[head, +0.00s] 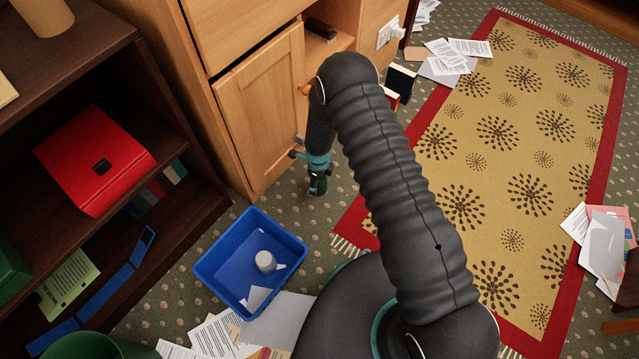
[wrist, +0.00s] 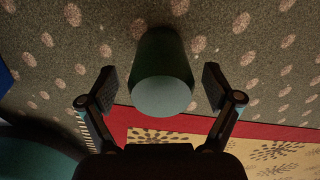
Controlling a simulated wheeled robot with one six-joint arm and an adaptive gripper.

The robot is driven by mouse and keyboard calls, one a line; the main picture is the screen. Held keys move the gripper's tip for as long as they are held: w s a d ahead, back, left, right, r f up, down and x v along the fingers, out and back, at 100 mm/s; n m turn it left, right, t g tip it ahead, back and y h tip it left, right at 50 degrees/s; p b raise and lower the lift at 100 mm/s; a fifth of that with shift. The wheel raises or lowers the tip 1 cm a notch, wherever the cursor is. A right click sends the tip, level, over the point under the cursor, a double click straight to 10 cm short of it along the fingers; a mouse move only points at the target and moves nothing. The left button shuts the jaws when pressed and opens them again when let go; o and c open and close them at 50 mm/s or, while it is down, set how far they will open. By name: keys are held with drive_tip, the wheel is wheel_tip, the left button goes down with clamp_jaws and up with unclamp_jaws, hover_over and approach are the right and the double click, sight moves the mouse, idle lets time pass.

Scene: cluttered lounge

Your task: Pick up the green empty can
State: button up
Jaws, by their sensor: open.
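The green can (wrist: 161,60) stands on the patterned carpet in the wrist view, between the two spread fingers of my gripper (wrist: 160,90). Its paler round end faces the camera. There is a gap on each side, and neither finger appears to touch it. In the head view my gripper (head: 318,182) points down near the floor in front of the wooden cabinet. A dark green bit of the can (head: 320,187) shows at the fingertips there; the rest is hidden by the gripper.
A blue bin (head: 213,262) with a white cup (head: 265,261) and paper stands left of my gripper. A wooden cabinet (head: 262,115) rises close behind it. A red-bordered rug (head: 480,150) lies to the right. Loose papers (head: 280,325) lie on the floor at the front.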

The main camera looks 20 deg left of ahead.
drive_tip(key=shift+f, duration=0.65)
drive_tip(key=c, duration=1.2)
drive_tip(key=shift+r, duration=0.15)
drive_tip(key=shift+c, duration=0.2)
